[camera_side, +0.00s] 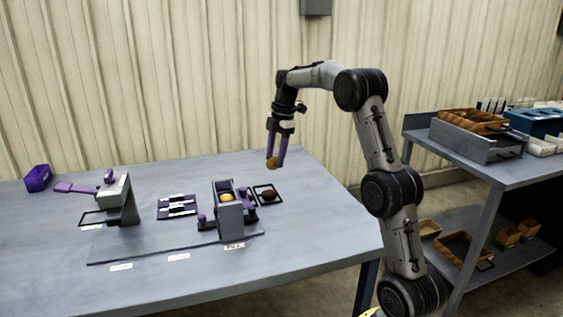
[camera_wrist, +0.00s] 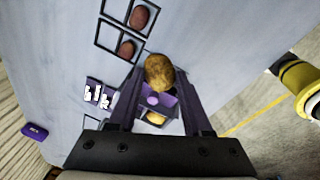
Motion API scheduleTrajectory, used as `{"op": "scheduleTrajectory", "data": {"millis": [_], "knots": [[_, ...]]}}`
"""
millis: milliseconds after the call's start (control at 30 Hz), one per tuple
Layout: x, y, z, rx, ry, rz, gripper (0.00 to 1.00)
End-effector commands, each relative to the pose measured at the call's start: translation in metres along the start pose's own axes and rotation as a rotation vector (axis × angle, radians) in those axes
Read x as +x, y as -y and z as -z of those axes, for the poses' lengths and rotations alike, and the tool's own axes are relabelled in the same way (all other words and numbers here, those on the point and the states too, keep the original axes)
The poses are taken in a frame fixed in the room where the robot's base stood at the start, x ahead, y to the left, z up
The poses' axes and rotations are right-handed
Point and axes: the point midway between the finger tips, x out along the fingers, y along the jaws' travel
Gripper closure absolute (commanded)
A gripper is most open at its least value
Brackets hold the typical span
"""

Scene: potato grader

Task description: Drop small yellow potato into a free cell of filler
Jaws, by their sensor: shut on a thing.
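My gripper (camera_side: 276,156) is shut on a small yellow-brown potato (camera_side: 272,162) and holds it in the air above the table. In the wrist view the same potato (camera_wrist: 158,72) sits between the fingertips of my gripper (camera_wrist: 158,80). Below it stands a grey upright unit with purple parts (camera_side: 229,220), probably the filler, though I cannot read its label. A yellow potato (camera_side: 226,197) lies in it, also partly visible in the wrist view (camera_wrist: 155,118). How many of its cells are free is hidden.
Black frames (camera_wrist: 98,41) hold reddish potatoes (camera_wrist: 139,18); one such potato (camera_side: 268,195) lies right of the unit.

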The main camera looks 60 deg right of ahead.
Motion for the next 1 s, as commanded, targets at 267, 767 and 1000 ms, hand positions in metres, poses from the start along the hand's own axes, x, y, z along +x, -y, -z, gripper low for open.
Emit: {"op": "scheduleTrajectory", "data": {"millis": [267, 767, 1000], "knots": [[-0.004, -0.04, 0.065, -0.634, -0.091, 0.061, 1.0], [0.03, -0.064, 0.137, -0.925, -0.131, 0.091, 1.0], [0.045, -0.062, 0.135, -0.923, -0.131, 0.092, 1.0]]}}
